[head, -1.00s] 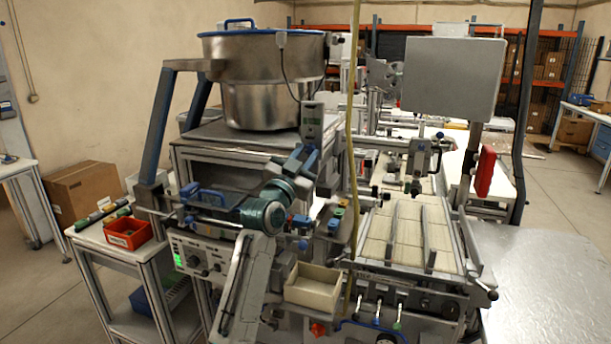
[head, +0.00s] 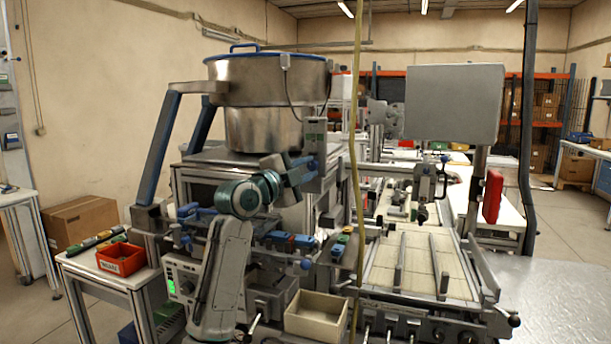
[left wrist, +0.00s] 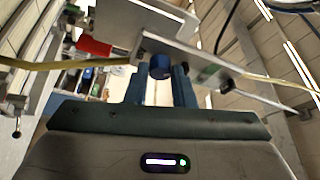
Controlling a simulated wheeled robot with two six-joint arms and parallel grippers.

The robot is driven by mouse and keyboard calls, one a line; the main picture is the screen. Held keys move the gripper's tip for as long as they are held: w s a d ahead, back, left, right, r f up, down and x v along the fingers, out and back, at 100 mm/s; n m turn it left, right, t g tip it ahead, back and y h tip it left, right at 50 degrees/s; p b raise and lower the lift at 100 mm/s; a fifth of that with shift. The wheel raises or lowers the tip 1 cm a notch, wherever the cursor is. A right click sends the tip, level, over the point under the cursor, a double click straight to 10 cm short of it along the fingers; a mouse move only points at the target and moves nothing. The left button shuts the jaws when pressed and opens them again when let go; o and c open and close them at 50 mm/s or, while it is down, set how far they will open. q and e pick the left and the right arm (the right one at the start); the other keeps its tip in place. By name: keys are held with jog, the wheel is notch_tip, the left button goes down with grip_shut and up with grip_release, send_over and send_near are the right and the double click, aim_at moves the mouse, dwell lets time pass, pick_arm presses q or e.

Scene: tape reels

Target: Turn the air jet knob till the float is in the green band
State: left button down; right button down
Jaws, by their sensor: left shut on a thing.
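The blue round knob (left wrist: 160,66) shows in the left wrist view under a pale metal bracket. My left gripper (left wrist: 160,88) has its two blue-grey fingers closed on it from either side. In the head view my left gripper (head: 306,168) is just below a slim grey unit (head: 315,138) at the bowl's right, which I take to be the air jet meter. It has a small greenish window. The float and the green band are too small to make out. The knob is hidden in the head view. My right gripper is not in view.
A large steel bowl (head: 262,95) stands behind my left arm. A yellow hose (head: 355,150) hangs to the right of the grey unit. An open beige bin (head: 316,315) and a gridded track (head: 415,265) lie in front and right. A red bin (head: 121,259) is at left.

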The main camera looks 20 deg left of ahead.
pick_arm(q)
jog(key=shift+m+g, duration=0.4)
jog(key=shift+m, duration=0.6)
jog(key=m+g+p, duration=0.1)
jog(key=m, duration=0.1)
jog(key=shift+r+m, duration=0.15)
jog(key=shift+m, duration=0.25)
jog(key=shift+m+y, duration=0.3)
jog(key=shift+m, duration=0.2)
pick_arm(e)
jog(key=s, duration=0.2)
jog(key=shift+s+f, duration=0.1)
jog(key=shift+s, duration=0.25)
pick_arm(q)
jog(key=shift+f+g+p, duration=0.2)
jog(key=shift+g+p, duration=0.1)
jog(key=c, duration=1.2)
grip_release()
jog(key=shift+r, duration=0.1)
jog(key=shift+c, duration=0.2)
jog(key=shift+d+r, duration=0.1)
jog(key=shift+r, duration=0.1)
